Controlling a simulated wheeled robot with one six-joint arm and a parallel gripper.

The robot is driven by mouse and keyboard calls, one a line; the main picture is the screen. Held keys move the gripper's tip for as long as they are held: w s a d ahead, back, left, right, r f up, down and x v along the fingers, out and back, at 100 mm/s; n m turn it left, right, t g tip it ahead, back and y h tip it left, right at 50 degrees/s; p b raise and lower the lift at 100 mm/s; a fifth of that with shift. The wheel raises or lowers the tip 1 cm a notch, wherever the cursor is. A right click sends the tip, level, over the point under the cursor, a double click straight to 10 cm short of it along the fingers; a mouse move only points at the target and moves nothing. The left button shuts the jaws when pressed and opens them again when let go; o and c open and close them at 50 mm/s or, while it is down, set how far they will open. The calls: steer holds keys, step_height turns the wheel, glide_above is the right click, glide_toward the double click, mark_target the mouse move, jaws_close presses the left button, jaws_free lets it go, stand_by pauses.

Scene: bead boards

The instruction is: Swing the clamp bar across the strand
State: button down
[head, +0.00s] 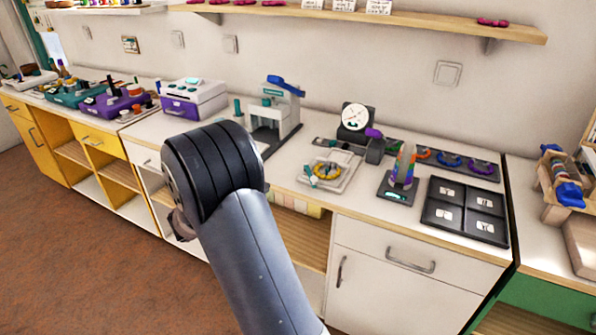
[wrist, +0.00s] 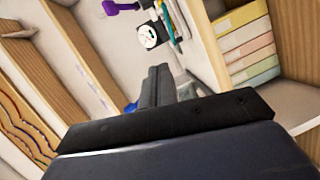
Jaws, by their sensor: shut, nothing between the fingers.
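A pale board (head: 342,184) lies on the white counter, right of the middle in the head view. A yellow looped strand (head: 316,179) rests on it, with small teal parts beside it. I cannot make out which of these small parts is the clamp bar or how it is turned. My gripper (wrist: 159,72) shows in the wrist view with its two dark fingers together and nothing between them. It is apart from the board, low by the counter front.
A dial gauge (head: 356,117) stands behind the board, and a press with a blue lever (head: 285,84) stands to its left. A dark four-panel tray (head: 465,211) lies to the right. Open shelving with coloured stacked items (wrist: 245,50) is close to my gripper.

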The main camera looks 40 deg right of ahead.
steer(key=s+p+x, duration=0.1)
steer(key=s+x, duration=0.2)
steer(key=x, duration=0.9)
steer(key=shift+d+f+p, duration=0.2)
steer(key=shift+d+p, duration=0.1)
steer(key=shift+d, duration=0.25)
steer(key=shift+w, duration=0.15)
steer(key=shift+f+b, duration=0.1)
steer(key=shift+b, duration=0.25)
